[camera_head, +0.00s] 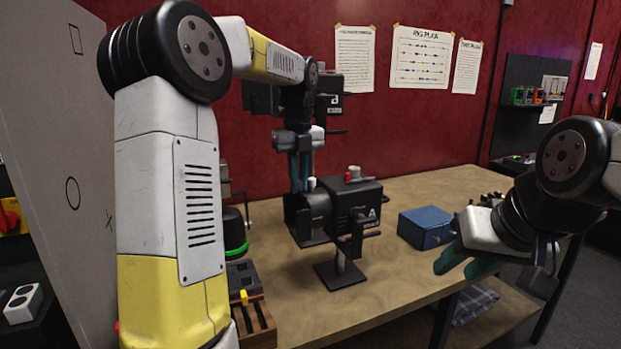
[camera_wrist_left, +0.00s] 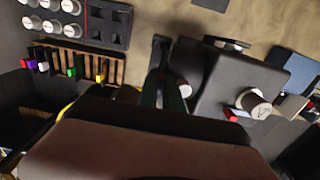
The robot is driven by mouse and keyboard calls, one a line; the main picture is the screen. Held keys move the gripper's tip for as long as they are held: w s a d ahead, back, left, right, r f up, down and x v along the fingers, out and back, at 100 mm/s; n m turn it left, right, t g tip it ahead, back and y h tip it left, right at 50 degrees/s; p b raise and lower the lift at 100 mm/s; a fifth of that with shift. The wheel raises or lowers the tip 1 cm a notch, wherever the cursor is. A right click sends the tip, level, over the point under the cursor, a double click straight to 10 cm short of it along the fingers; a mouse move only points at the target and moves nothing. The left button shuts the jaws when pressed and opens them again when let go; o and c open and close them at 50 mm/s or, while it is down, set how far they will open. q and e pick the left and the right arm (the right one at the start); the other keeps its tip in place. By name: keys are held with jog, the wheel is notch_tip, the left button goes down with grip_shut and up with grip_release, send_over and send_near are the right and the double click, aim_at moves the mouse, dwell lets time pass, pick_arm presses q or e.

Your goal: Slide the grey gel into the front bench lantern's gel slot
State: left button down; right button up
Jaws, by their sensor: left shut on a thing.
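The front bench lantern (camera_head: 357,203) is a black box with a round front barrel, standing on a square-footed stand on the bench. It shows from above in the left wrist view (camera_wrist_left: 235,82). My left gripper (camera_head: 299,178) points down at the lantern's front end, its teal fingers shut on a thin dark piece, which I take as the grey gel (camera_head: 290,206). The gel is beside the barrel; whether it is inside the slot I cannot tell. In the left wrist view the fingers (camera_wrist_left: 163,92) hide most of it. My right gripper (camera_head: 466,263) is empty, its fingers apart, over the bench's front edge.
A wooden rack (camera_head: 262,327) stands at the bench's near left; colour-tabbed pieces show in it in the left wrist view (camera_wrist_left: 92,68). A blue box (camera_head: 425,226) sits right of the lantern. Bare bench top lies between them and at the front.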

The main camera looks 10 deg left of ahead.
pick_arm(q)
jog(key=c, duration=1.4)
grip_release()
jog(key=shift+f, duration=0.1)
jog(key=shift+c, duration=0.2)
notch_tip(320, 180, up, 7)
jog(key=shift+r, duration=0.4)
jog(key=shift+s, duration=0.2)
jog(key=s+d+f+n+t+h, duration=0.1)
jog(key=s+f+n+t, duration=0.2)
jog(key=s+n, duration=0.9)
jog(key=s+d+f+n+t+h, duration=0.1)
jog(key=s+f+n+t, duration=0.2)
jog(key=s+f+n, duration=0.4)
jog(key=s+n, duration=0.5)
jog(key=n, duration=0.4)
jog(key=shift+n, duration=0.3)
